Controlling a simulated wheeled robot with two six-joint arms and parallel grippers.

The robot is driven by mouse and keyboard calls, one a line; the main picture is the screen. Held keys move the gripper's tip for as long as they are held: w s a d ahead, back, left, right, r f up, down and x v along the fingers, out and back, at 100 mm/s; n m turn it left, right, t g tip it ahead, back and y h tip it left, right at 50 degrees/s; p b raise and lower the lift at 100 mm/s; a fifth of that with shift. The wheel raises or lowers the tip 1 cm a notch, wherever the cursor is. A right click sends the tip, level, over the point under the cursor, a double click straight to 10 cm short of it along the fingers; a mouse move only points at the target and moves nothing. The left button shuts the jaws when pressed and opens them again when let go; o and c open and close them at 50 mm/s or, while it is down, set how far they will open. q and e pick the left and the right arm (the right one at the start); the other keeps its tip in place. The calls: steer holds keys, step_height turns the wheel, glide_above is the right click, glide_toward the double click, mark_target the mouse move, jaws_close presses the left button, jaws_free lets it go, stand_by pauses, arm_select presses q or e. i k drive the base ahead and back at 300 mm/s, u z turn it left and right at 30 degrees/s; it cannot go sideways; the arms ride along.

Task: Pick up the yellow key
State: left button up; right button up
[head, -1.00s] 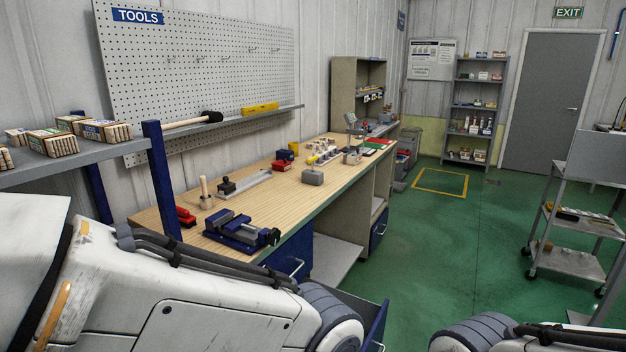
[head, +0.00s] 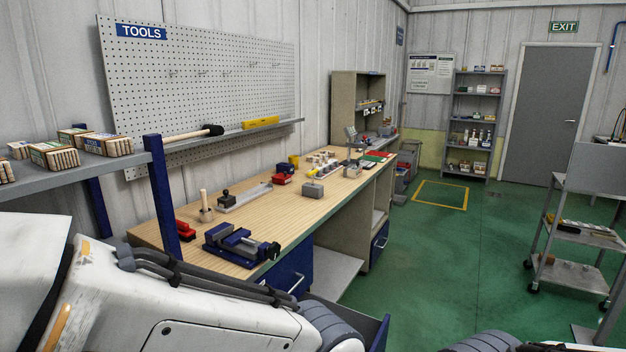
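I cannot make out a yellow key in the head view. Small items crowd the far part of the wooden workbench (head: 262,226), too small to tell apart. A yellow level (head: 261,122) lies on the pegboard ledge, and a small yellow object (head: 294,161) stands at the back of the bench. My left arm crosses the lower left and my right arm shows at the bottom edge. Both grippers are out of the picture.
A blue vise (head: 238,245) sits at the bench's near end, with an open blue drawer (head: 372,330) below. A shelf with boxes (head: 70,150) is at left. A metal cart (head: 570,245) stands at right. Green floor (head: 440,265) between is clear.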

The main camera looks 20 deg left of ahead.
mark_target(312, 173)
steer(key=u, duration=0.05)
steer(key=k, duration=0.5)
steer(key=z, duration=0.6)
steer(key=i, duration=7.2)
steer(key=u, duration=1.75)
